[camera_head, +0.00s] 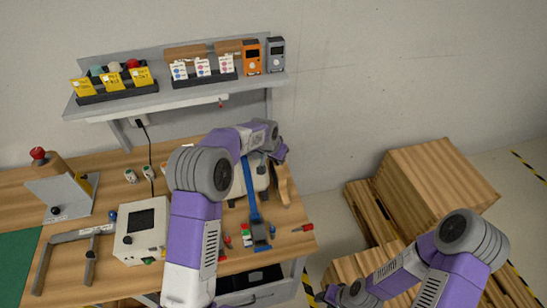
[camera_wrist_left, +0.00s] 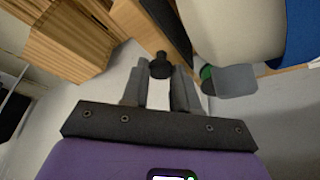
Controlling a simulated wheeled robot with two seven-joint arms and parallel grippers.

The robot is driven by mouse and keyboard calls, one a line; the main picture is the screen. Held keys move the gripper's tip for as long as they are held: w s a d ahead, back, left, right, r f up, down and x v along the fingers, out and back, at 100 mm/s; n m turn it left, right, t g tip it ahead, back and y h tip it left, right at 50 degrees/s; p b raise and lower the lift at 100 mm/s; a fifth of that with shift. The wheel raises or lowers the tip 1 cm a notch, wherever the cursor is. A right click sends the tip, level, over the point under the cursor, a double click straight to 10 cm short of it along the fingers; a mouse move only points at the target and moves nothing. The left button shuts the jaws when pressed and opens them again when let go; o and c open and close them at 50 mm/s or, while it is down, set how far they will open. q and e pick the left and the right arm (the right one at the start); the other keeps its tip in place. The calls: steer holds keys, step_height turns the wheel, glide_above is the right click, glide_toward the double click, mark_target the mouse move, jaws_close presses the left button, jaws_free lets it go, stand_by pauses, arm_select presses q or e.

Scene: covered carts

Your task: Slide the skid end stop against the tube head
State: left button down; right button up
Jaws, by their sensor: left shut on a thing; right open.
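The cream tube head (camera_head: 236,185) stands on the bench with a blue strap (camera_head: 250,188) over it, partly hidden behind my left arm. It also shows as a pale rounded body in the left wrist view (camera_wrist_left: 235,30). A curved wooden piece (camera_head: 283,185), apparently the skid end stop, stands right of it; whether they touch is unclear. My left gripper (camera_wrist_left: 159,80) is shut on a black knob (camera_wrist_left: 160,64) beside a dark-edged wooden part (camera_wrist_left: 168,20). My right gripper (camera_head: 345,294) is open, low right, away from the tube head.
Wooden crates (camera_head: 435,185) stand right of the bench. A shelf (camera_head: 185,97) hangs above the bench. A white box with a screen (camera_head: 140,230) and a grey bracket (camera_head: 60,198) are on the left.

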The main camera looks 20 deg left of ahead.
arm_select(q)
steer(key=shift+w+d, duration=0.1)
steer(key=shift+d, duration=0.1)
steer(key=c, duration=1.1)
jaws_free()
steer(key=shift+o, duration=1.3)
steer(key=shift+a, duration=0.1)
steer(key=shift+r, duration=0.15)
steer(key=v, duration=0.7)
steer(key=shift+r+b, duration=0.15)
steer(key=shift+b, duration=0.2)
